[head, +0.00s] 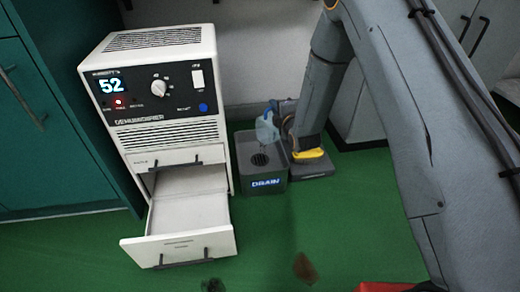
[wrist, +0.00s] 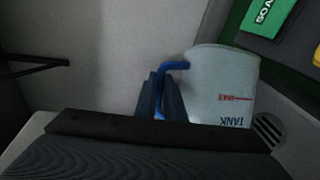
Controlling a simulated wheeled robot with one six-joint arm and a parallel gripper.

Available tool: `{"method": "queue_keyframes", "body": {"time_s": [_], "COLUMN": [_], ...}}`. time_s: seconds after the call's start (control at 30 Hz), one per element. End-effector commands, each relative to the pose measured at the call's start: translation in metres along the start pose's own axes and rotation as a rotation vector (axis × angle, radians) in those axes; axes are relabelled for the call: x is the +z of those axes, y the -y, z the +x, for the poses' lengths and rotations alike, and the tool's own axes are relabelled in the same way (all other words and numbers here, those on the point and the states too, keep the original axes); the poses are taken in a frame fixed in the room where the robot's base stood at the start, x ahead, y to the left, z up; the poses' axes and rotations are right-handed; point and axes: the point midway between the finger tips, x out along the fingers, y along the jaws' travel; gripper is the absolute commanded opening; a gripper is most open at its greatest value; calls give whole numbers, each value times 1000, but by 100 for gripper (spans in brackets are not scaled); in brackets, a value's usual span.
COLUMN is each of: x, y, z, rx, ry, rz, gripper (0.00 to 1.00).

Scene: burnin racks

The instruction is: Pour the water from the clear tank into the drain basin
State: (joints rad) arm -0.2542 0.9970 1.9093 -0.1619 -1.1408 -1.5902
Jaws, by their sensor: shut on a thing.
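The clear tank (head: 267,128) is held tilted over the drain basin (head: 264,185), a grey open-topped box marked DRAIN with a dark round grate inside. A thin faint streak runs below the tank toward the basin; I cannot tell surely whether it is water. My gripper (head: 284,127) is at the tank's right side in the head view. In the wrist view my gripper (wrist: 161,95) is shut on the tank's blue handle (wrist: 170,66). The tank (wrist: 222,90) shows there with its TANK lettering upside down and a red MAX line. The water level inside is unclear.
A white dehumidifier (head: 155,100) reading 52 stands left of the basin, its empty lower drawer (head: 180,247) pulled out. Teal cabinets (head: 45,120) stand at the left. A wall is close behind the basin.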

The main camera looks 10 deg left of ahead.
Motion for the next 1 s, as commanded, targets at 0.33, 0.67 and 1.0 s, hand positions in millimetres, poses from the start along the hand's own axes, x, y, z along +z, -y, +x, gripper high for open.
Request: {"method": "queue_keyframes", "body": {"time_s": [0.33, 0.67, 1.0], "x": [-7, -13, -27], "y": [-3, -4, -6], "z": [-1, -5, -11], "rx": [17, 32, 64], "ry": [9, 17, 33], "rz": [-38, -74, -156], "gripper": [0, 0, 0]}}
